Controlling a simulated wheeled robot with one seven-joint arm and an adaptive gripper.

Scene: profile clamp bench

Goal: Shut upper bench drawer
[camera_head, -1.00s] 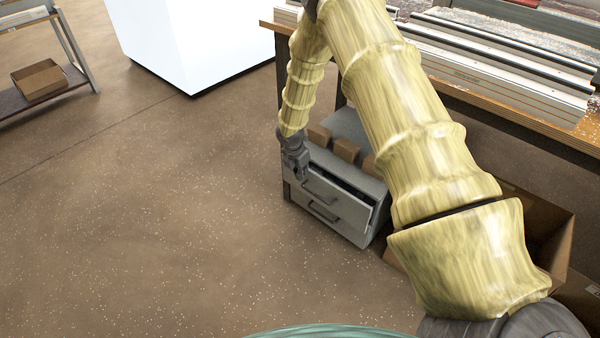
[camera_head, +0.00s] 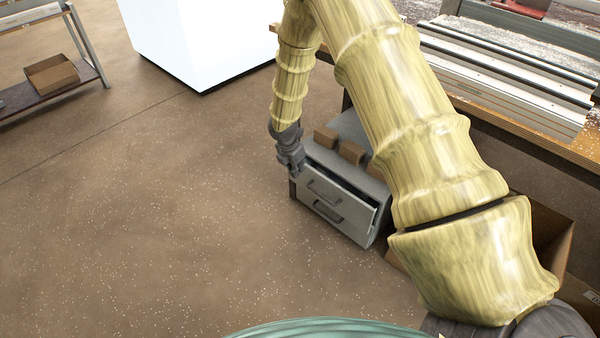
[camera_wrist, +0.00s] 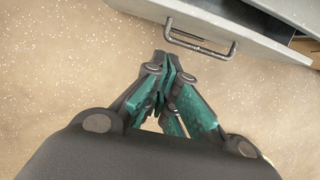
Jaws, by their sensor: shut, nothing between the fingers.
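The grey bench drawer unit (camera_head: 372,225) stands under the bench. Its upper drawer (camera_head: 345,198) is partly open: its front stands out from the cabinet and a dark gap shows behind it. In the wrist view the upper drawer (camera_wrist: 245,22) crosses the top right, with its bar handle (camera_wrist: 200,46) facing my gripper. My gripper (camera_head: 297,170) is shut and empty, at the left end of the drawer front. In the wrist view its closed fingertips (camera_wrist: 166,58) lie just short of the handle, apart from it in the picture. The lower drawer looks closed.
Small brown boxes (camera_head: 350,151) sit on top of the unit. An open cardboard box (camera_head: 552,235) stands to its right, partly behind my arm. The bench top (camera_head: 535,134) overhangs above. The floor (camera_head: 170,230) in front and to the left is clear.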

